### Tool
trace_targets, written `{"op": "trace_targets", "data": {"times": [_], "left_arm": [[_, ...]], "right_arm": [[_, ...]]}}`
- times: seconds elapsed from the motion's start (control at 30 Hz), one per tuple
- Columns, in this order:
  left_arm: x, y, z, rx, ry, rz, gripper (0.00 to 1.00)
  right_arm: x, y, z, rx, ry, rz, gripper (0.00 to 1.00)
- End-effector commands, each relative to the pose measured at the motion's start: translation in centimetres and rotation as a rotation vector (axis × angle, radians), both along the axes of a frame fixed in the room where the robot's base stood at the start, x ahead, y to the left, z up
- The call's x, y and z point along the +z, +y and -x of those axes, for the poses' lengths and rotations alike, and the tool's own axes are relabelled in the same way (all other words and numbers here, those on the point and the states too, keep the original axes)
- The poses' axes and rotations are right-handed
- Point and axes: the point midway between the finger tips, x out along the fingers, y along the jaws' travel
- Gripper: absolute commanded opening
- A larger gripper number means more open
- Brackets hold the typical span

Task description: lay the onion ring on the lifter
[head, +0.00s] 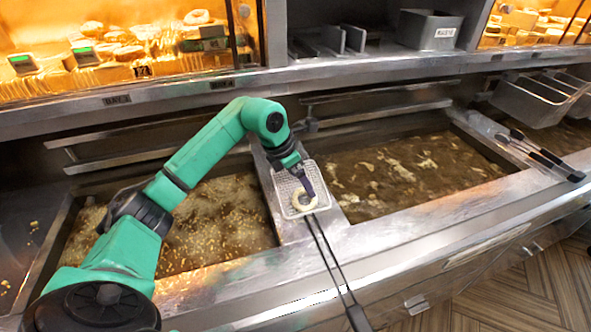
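The onion ring (297,205) is a small pale ring. It appears on or just above the lifter (280,187), a light wire-mesh rack with a long two-rod handle that runs toward the front edge. The lifter rests on the metal divider between two fryer vats. My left gripper (307,192) points down at the onion ring, with its dark fingertips at or just behind the ring's right side. The fingers are too small to tell whether they are open or hold the ring. My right gripper is not in view.
Oil vats lie left (222,225) and right (420,170) of the divider. Tongs (540,152) rest at the right vat's edge. A wire basket (533,100) hangs at far right. A shelf with a grey bin (430,29) and lit food cabinets runs along the back.

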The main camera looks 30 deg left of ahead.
Motion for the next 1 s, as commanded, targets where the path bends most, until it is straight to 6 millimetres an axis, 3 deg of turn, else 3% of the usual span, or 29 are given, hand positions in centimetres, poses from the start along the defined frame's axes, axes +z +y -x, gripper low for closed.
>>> {"op": "trace_targets", "data": {"times": [0.17,0.63,0.8,1.0], "left_arm": [[2.2,0.6,0.7,0.002,-0.005,-0.002,1.00],[11.4,2.5,3.9,0.001,-0.004,0.000,1.00],[13.0,2.8,4.6,0.000,0.000,-0.001,1.00],[13.2,2.8,4.7,0.000,0.000,0.000,1.00]], "right_arm": [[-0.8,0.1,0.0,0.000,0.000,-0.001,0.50],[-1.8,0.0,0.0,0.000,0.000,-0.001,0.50],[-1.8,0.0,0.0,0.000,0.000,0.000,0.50],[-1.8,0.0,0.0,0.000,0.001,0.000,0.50]]}}
